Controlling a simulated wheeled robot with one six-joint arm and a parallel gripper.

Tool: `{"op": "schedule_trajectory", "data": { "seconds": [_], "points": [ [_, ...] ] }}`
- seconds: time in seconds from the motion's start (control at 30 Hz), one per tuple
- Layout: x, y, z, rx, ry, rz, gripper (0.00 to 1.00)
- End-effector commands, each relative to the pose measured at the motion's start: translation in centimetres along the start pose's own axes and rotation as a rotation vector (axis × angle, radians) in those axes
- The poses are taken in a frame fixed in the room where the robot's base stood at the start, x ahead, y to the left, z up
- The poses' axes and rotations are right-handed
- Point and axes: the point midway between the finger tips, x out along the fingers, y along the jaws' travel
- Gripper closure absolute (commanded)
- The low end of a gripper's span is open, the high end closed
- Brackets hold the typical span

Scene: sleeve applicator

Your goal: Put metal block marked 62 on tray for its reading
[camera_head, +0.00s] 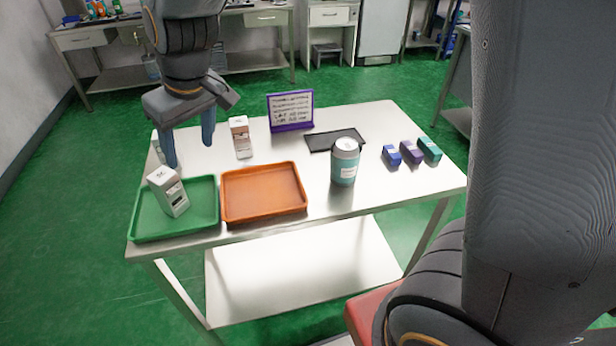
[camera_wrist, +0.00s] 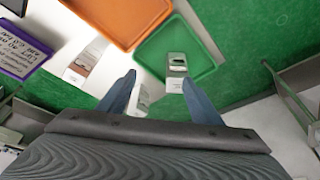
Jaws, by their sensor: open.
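Three small blocks stand in a row at the right of the table: a blue one (camera_head: 391,155), a purple one (camera_head: 411,152) and a teal one (camera_head: 430,150). Their marks are too small to read, so I cannot tell which is 62. A green tray (camera_head: 146,225) at the front left holds a white carton (camera_head: 169,192). An orange tray (camera_head: 263,190) beside it is empty. My gripper (camera_head: 190,154) is open and empty above the table's left side, behind the green tray. In the wrist view its fingers (camera_wrist: 158,80) point towards the green tray (camera_wrist: 208,62).
A white carton (camera_head: 240,137) stands behind the orange tray; another (camera_head: 157,150) is partly hidden by my gripper. A purple-framed sign (camera_head: 291,110), a flat black pad (camera_head: 322,142) and a teal-and-grey can (camera_head: 344,163) stand mid-table. The table's right rear is clear.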

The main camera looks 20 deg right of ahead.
Motion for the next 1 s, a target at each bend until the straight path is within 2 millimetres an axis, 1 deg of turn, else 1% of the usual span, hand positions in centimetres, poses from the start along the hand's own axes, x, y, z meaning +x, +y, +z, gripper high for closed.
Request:
{"op": "schedule_trajectory", "data": {
  "seconds": [0.03, 0.07, 0.1, 0.17, 0.2, 0.27, 0.3, 0.4, 0.5, 0.6, 1.0],
  "points": [
    [0.1, 2.6, 2.5, 0.066, -0.027, 0.020, 0.41],
    [0.1, 4.0, 4.2, 0.106, -0.044, 0.032, 0.41],
    [0.2, 5.8, 6.5, 0.163, -0.069, 0.047, 0.41],
    [0.1, 8.2, 10.2, 0.249, -0.103, 0.069, 0.41],
    [0.1, 9.5, 12.6, 0.304, -0.126, 0.082, 0.41],
    [-0.1, 10.9, 16.0, 0.381, -0.157, 0.099, 0.41],
    [-0.2, 11.6, 18.0, 0.425, -0.175, 0.108, 0.41],
    [-0.6, 12.6, 21.9, 0.514, -0.210, 0.125, 0.41],
    [-0.7, 13.0, 24.2, 0.565, -0.231, 0.134, 0.41],
    [-0.8, 13.0, 25.0, 0.583, -0.239, 0.138, 0.41],
    [-0.8, 13.0, 24.9, 0.582, -0.238, 0.137, 0.41]
  ]
}}
